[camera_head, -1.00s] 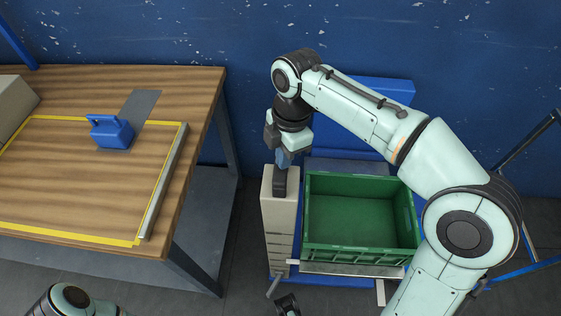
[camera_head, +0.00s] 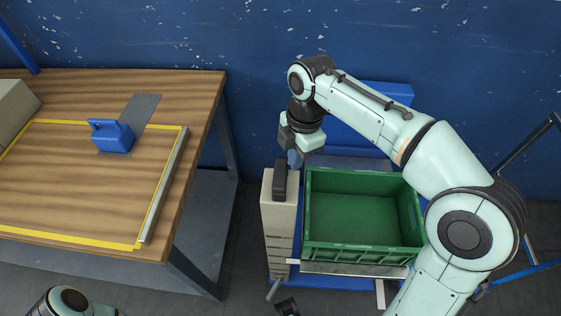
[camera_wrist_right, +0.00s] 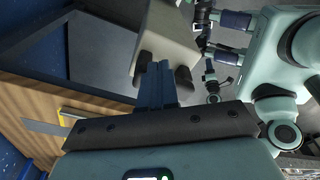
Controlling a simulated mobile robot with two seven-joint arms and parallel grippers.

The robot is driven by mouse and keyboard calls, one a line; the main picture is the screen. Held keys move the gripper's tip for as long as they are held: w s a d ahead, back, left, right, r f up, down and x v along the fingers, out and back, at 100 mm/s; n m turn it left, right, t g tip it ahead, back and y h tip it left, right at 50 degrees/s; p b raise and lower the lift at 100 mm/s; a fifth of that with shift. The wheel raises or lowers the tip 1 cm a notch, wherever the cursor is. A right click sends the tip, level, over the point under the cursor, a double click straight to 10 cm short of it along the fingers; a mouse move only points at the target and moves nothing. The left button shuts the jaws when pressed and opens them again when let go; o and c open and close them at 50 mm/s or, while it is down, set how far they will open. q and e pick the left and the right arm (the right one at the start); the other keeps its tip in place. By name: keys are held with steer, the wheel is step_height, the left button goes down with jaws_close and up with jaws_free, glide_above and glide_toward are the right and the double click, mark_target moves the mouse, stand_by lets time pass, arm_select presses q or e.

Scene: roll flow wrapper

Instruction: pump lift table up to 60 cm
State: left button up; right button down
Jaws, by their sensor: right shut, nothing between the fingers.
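The lift table carries a green crate (camera_head: 360,215) on its blue platform (camera_head: 345,283). At its left stands a beige column (camera_head: 279,218) with a dark handle (camera_head: 280,180) on top. My right gripper (camera_head: 294,160) is shut and empty, with its blue fingertips just behind and right of the handle. In the right wrist view its shut blue fingers (camera_wrist_right: 157,85) point at the beige column (camera_wrist_right: 168,40), between dark parts at its end; contact cannot be told. My left gripper is not in view; only part of my left arm shows at the lower left.
A wooden table (camera_head: 110,220) with a yellow-taped area stands to the left. It bears a blue block-like object with a handle (camera_head: 113,137), a metal bar (camera_head: 163,185) and a beige box (camera_head: 15,110). A blue wall (camera_head: 250,60) runs behind. Floor shows between the tables.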

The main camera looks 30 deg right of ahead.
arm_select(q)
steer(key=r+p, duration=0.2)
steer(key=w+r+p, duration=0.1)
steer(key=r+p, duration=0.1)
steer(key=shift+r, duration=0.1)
arm_select(e)
step_height(320, 180, up, 13)
steer(key=d, duration=0.1)
steer(key=shift+d+r, duration=0.15)
steer(key=shift+r, duration=0.05)
stand_by(0.9)
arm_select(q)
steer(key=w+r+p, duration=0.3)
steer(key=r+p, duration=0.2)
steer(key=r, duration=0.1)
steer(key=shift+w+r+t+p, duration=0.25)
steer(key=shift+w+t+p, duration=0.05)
arm_select(e)
steer(key=a+f, duration=0.1)
steer(key=a, duration=0.1)
steer(key=a+f, duration=0.1)
steer(key=shift+a+f, duration=0.35)
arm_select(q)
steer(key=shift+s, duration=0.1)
arm_select(e)
steer(key=shift+s, duration=0.1)
